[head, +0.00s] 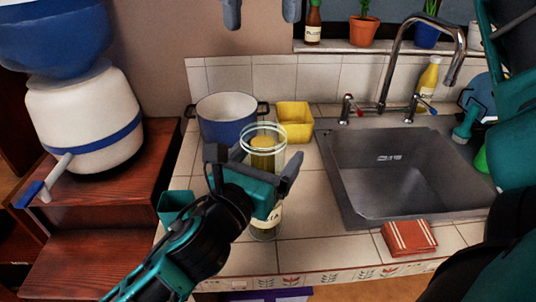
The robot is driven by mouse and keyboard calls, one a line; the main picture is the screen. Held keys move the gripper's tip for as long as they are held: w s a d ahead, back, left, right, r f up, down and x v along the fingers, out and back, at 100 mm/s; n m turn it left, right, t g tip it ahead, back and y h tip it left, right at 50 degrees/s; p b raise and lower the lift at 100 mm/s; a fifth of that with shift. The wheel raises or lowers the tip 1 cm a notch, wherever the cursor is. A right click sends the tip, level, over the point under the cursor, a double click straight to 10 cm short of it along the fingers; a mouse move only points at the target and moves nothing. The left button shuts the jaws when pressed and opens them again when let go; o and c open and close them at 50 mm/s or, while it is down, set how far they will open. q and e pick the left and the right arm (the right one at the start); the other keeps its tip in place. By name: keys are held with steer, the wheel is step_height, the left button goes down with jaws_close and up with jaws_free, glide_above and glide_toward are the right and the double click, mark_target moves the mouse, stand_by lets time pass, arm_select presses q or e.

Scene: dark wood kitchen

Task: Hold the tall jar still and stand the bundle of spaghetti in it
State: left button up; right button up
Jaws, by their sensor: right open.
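The tall jar (264,228) is clear glass with a pale label low on its side. It stands upright on the tiled counter, left of the sink. A yellow bundle of spaghetti (263,146) shows upright inside it, its top below the jar's rim. My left gripper (258,163) comes in from the lower left and is shut on the jar, a finger on each side. Its body hides the middle of the jar. My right gripper (261,14) is at the top edge, above the jar. Only its two fingertips show, wide apart with nothing between them.
A blue pot (226,130) and a yellow container (294,121) stand behind the jar. The sink (395,172) with its faucet (385,85) is to the right, with a red-brown packet (409,238) in front. A white and blue dispenser (85,122) stands at the left.

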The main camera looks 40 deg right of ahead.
arm_select(q)
steer(key=shift+o, duration=0.8)
steer(key=v, duration=1.2)
steer(key=shift+a, duration=0.1)
